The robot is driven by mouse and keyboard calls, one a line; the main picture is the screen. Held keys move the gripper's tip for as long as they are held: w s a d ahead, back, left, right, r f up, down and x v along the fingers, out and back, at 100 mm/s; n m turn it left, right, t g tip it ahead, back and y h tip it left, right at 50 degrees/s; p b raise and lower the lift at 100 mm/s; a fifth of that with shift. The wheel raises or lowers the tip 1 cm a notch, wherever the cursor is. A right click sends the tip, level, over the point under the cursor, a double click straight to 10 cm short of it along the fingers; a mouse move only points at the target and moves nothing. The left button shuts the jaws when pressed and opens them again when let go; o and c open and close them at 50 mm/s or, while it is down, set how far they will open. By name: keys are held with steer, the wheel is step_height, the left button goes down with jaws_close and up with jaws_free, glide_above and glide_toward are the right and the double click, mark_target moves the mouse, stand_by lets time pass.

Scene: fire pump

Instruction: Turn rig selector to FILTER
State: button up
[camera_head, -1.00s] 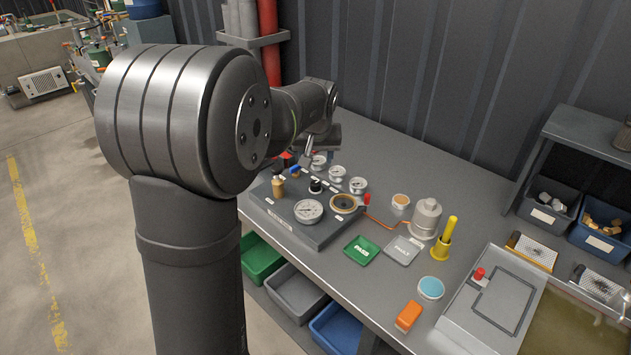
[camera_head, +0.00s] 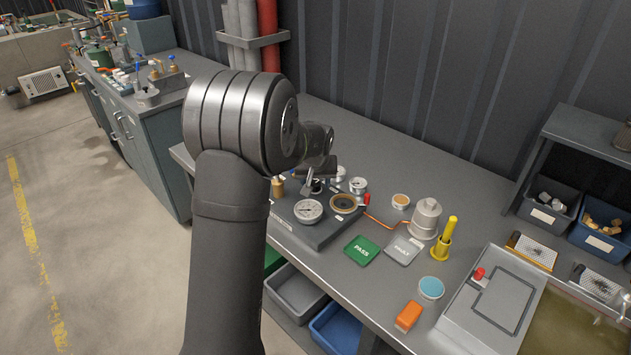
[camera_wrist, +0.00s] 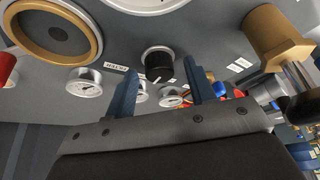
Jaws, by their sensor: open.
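The rig selector is a black round knob (camera_wrist: 158,62) with a pale mark on its rim, on the grey rig panel. In the wrist view the mark points toward the bottom of the picture. A small upside-down label (camera_wrist: 116,68), apparently FILTER, lies left of the knob. My gripper (camera_wrist: 159,68) is open, with one blue finger on each side of the knob in the picture. I cannot tell whether the fingers touch it. In the head view my gripper (camera_head: 311,184) is low over the rig (camera_head: 322,230), and my wrist hides much of the knob.
Small gauges (camera_wrist: 84,82), a brass ring port (camera_wrist: 52,30) and a brass fitting (camera_wrist: 276,38) crowd the selector. A large gauge (camera_head: 308,211) sits on the rig's front. PASS (camera_head: 362,249) and grey (camera_head: 403,250) plates lie to the right.

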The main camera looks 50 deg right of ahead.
steer(key=c, duration=1)
steer(key=shift+m, duration=0.3)
steer(key=m, duration=0.2)
steer(key=m+g+h, duration=0.1)
steer(key=m, duration=0.1)
steer(key=shift+w+a+g, duration=0.1)
steer(key=shift+w+g, duration=0.05)
steer(key=shift+g, duration=0.15)
steer(key=shift+m+g, duration=0.8)
steer(key=shift+m, duration=1.3)
steer(key=o, duration=1)
